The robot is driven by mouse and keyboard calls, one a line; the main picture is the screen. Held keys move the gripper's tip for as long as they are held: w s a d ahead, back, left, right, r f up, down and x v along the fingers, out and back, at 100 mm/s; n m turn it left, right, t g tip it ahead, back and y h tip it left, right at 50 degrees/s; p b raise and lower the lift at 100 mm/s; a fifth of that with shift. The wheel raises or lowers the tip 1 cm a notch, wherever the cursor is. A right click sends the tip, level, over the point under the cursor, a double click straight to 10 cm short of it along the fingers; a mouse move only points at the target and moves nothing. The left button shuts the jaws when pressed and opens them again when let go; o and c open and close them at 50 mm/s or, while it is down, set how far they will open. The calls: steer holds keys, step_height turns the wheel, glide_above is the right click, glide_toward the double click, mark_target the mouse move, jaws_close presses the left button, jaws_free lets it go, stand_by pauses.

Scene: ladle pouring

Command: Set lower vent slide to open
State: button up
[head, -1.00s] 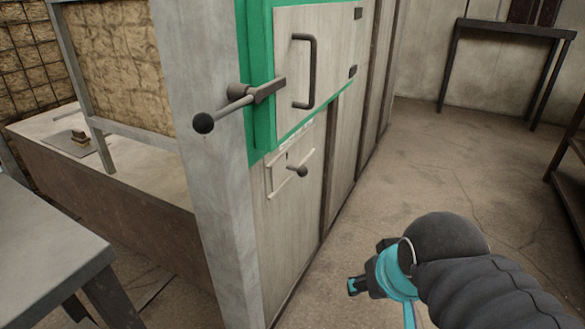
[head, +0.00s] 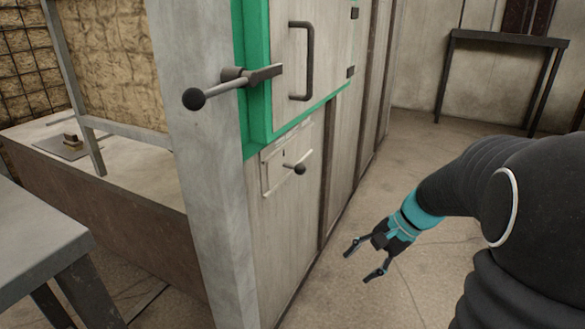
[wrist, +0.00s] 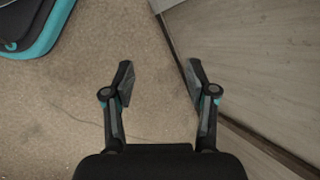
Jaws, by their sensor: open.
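The lower vent slide (head: 272,174) is a pale plate on the cabinet front, below the green-framed door. Its dark round knob (head: 300,169) sticks out on a short stem, toward the right part of the plate. A small dark slot shows above the stem; any markings are too small to read. My gripper (head: 361,262) is open and empty, below and to the right of the knob, apart from the cabinet. In the wrist view my gripper (wrist: 160,82) has its fingers spread over the floor, with the cabinet panel (wrist: 260,60) to the right. The knob is not in the wrist view.
Above the slide, a door handle (head: 302,60) and a long latch lever (head: 215,88) with a ball end stick out from the cabinet. A grey table (head: 40,240) stands at the left. A dark table (head: 505,40) stands at the back right. The floor between is clear.

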steer(key=w+f+m+y, duration=0.1)
steer(key=w+m+y, duration=0.2)
steer(key=w, duration=0.3)
steer(key=m+t+y+b, duration=0.1)
steer(key=m+t+y, duration=0.45)
steer(key=y, duration=0.25)
glide_toward(301, 167)
steer(key=shift+m+g, duration=0.25)
steer(key=shift+m, duration=0.3)
steer(key=x, duration=0.3)
steer(key=b+x, duration=0.1)
steer(key=x, duration=0.2)
steer(key=w+f+x, duration=0.1)
steer(key=x, duration=0.3)
steer(key=shift+w+d+f+b, duration=0.1)
steer(key=shift+b, duration=0.2)
jaws_close()
